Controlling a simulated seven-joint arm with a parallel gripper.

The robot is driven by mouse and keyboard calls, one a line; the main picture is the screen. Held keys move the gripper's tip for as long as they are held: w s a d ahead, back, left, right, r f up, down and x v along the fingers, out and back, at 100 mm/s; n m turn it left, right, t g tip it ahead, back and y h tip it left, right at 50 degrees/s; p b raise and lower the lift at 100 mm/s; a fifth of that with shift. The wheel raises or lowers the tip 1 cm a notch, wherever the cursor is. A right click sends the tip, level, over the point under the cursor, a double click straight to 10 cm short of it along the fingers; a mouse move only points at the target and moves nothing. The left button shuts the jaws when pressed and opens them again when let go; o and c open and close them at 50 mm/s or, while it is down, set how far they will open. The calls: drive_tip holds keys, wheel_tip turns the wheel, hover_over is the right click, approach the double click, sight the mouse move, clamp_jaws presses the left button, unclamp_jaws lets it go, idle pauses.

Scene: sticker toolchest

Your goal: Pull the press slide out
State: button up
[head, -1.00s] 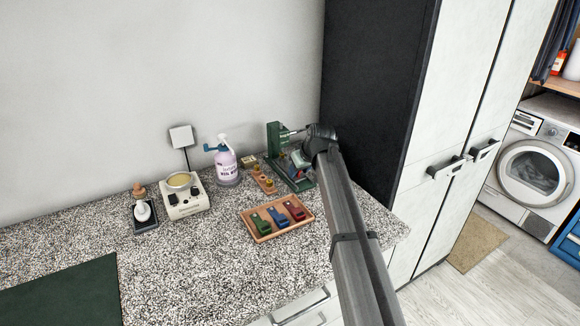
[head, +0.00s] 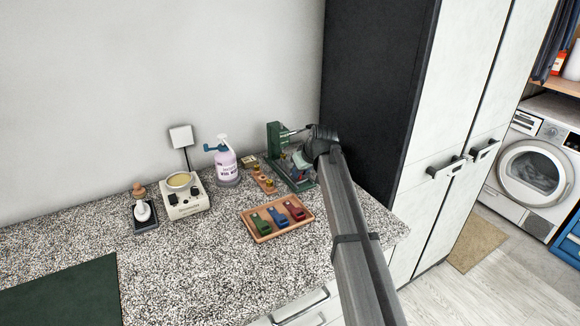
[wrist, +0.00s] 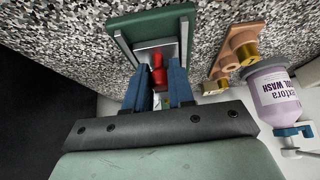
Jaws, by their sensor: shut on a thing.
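The green press (head: 275,140) stands at the back right of the counter, partly hidden by my arm in the head view. In the wrist view its green base (wrist: 152,27) has a silver slide (wrist: 145,52) in a channel, with a red knob (wrist: 157,60) at the near end. My gripper (wrist: 159,88) has its two blue fingers either side of the red knob and is shut on it. In the head view my gripper (head: 300,160) is low over the press base. The exact contact at the fingertips is partly hidden.
A wooden holder with brass pieces (head: 264,180) and a lilac wash bottle (head: 226,167) stand left of the press. A wooden tray (head: 262,238) with green, blue and red pieces lies in front. A tall dark cabinet (head: 370,90) rises close on the right.

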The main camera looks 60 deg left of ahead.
drive_tip(key=shift+d, duration=5.9)
drive_tip(key=o, duration=0.7)
drive_tip(key=shift+r, duration=0.1)
drive_tip(key=shift+r, duration=2.95)
